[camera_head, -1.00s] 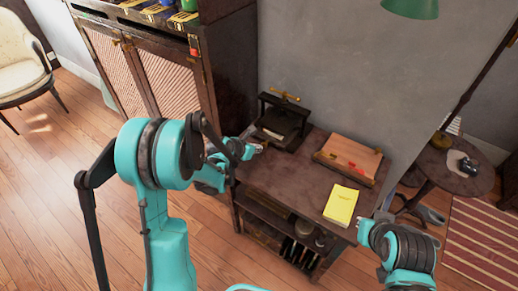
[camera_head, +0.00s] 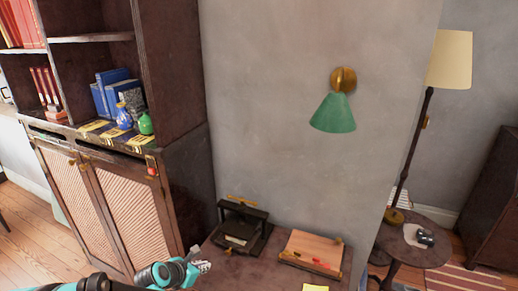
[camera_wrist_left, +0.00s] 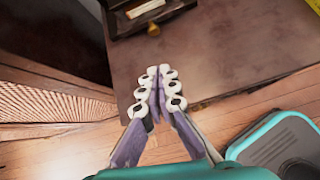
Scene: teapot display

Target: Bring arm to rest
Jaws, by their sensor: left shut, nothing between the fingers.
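My left gripper (camera_head: 203,267) is low in the head view, at the left edge of the dark desk (camera_head: 255,272). In the left wrist view its fingers (camera_wrist_left: 158,90) are together with nothing between them, over the desk edge and the wooden floor. Most of my left arm is below the head view. My right gripper is not in view.
A black press (camera_head: 240,228) and a wooden board (camera_head: 312,252) with red pieces stand on the desk. A cabinet (camera_head: 110,205) with vases is at the left. A green wall lamp (camera_head: 335,112) hangs above. A round table (camera_head: 425,250) stands right.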

